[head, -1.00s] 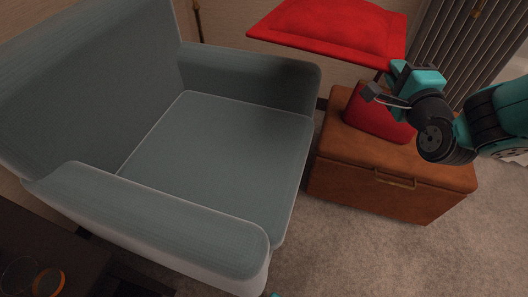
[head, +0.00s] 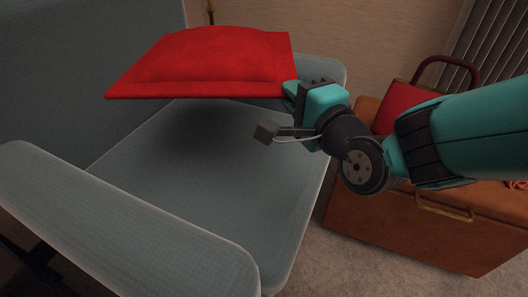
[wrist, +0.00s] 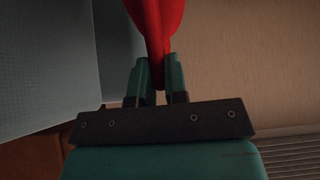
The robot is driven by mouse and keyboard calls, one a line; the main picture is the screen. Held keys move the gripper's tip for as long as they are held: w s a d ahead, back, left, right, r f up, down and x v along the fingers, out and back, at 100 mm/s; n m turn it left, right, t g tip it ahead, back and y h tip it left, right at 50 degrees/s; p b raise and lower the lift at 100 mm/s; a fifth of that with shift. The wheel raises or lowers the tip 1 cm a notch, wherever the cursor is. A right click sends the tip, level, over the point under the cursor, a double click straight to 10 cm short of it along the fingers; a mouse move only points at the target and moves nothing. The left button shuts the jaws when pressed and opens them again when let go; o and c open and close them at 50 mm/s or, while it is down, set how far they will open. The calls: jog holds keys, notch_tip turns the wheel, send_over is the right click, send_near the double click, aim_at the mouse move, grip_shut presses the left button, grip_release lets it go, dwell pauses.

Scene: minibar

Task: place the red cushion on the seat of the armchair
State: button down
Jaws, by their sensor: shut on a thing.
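The red cushion (head: 205,62) is held flat in the air above the rear part of the armchair seat in the head view. A dark shadow lies on the seat under it. My gripper (head: 291,92) is shut on the cushion's right front corner. In the wrist view the cushion (wrist: 156,30) runs between the two fingers (wrist: 158,86). The grey-blue armchair (head: 100,190) has a bare seat (head: 215,175). The chair's far armrest is partly hidden by the cushion and my gripper.
A brown leather trunk (head: 375,235) with a brass handle stands right of the chair. A red object (head: 400,105) with a dark red handle is on it, partly hidden by my arm. The near armrest (head: 130,225) rises in front of the seat. Carpet (head: 335,275) shows between chair and trunk.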

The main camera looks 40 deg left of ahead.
notch_tip(320, 180, down, 20)
jog(key=b, duration=1.2)
jog(key=shift+f, duration=0.1)
jog(key=c, duration=1.6)
grip_release()
jog(key=o, duration=0.5)
jog(key=shift+c, duration=0.2)
jog(key=b+v, duration=0.6)
jog(key=v, duration=0.6)
